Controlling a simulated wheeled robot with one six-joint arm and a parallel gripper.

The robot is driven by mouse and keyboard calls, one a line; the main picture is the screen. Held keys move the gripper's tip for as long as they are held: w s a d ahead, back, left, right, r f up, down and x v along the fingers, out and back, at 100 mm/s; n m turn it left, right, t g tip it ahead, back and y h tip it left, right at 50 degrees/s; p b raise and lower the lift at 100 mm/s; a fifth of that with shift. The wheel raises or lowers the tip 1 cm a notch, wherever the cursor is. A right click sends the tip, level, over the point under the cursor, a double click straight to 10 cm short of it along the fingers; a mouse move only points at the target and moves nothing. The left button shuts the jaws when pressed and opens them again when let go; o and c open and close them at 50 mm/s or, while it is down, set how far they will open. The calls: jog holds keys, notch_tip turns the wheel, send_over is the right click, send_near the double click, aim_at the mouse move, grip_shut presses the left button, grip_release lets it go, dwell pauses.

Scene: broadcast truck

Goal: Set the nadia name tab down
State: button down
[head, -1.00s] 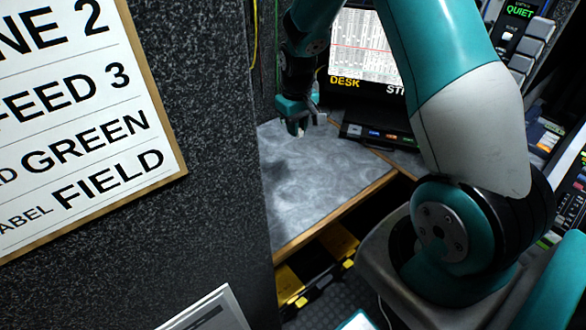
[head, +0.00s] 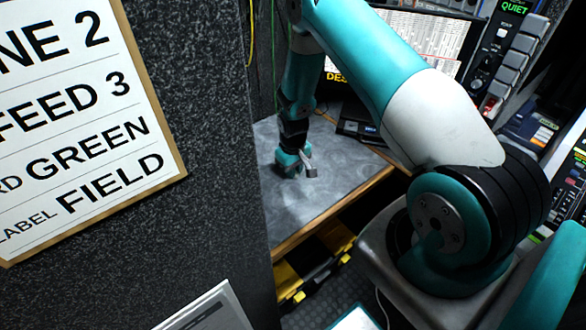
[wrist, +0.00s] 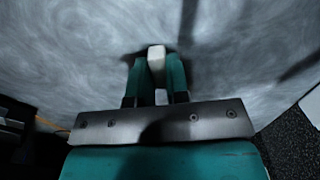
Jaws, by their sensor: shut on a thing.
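My gripper (head: 291,172) is low over the grey desk top (head: 324,195) in the head view, pointing down. In the wrist view my gripper (wrist: 157,85) is shut on a small pale block, the nadia name tab (wrist: 157,58), held between its two teal fingers. The tab's far end shows past the fingertips, close to the grey surface, with a dark shadow around it. I cannot tell whether it touches the surface. No lettering on the tab is readable.
A dark speckled wall (head: 215,150) with a lettered board (head: 80,125) stands at the left. Yellow-and-black cases (head: 320,265) lie under the wooden desk edge. The desk around the gripper is clear.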

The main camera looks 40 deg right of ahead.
jog(key=shift+f, duration=0.2)
jog(key=c, duration=1.1)
grip_release()
jog(key=shift+r, duration=0.1)
